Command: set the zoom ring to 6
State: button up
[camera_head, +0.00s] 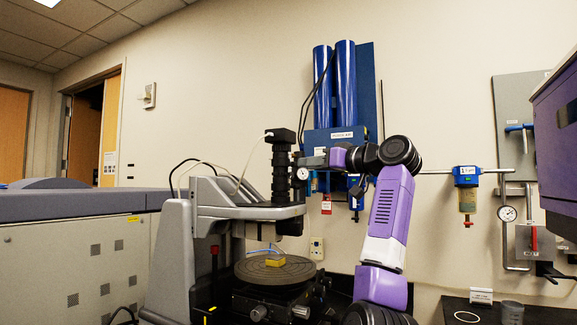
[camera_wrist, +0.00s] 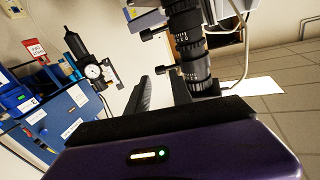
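The black zoom lens tube (camera_head: 281,180) stands upright on the profiler's head, under a small black camera. In the wrist view the tube (camera_wrist: 188,38) is close, with white scale marks on its rings and two thumbscrews sticking out to its left. The marks are too small to read, so I cannot tell the zoom ring's setting. My gripper (camera_head: 306,160) is just right of the tube in the head view. In the wrist view its two dark fingers (camera_wrist: 160,92) are apart with nothing visibly held between them. The tube is beyond the right finger; contact cannot be told.
The profiler's round stage (camera_head: 250,270) carries a small yellow block (camera_head: 275,261). A pale cable loops beside the tube. Blue filter cylinders (camera_head: 346,90) and a gauge (camera_wrist: 93,71) are on the wall behind. A grey cabinet (camera_head: 75,260) stands at the left.

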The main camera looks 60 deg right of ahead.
aim_at(294, 165)
jog(key=p+x, duration=0.1)
jog(key=x, duration=0.5)
jog(key=shift+w+p, duration=0.4)
jog(key=shift+c, duration=0.5)
grip_shut()
dwell(0.6)
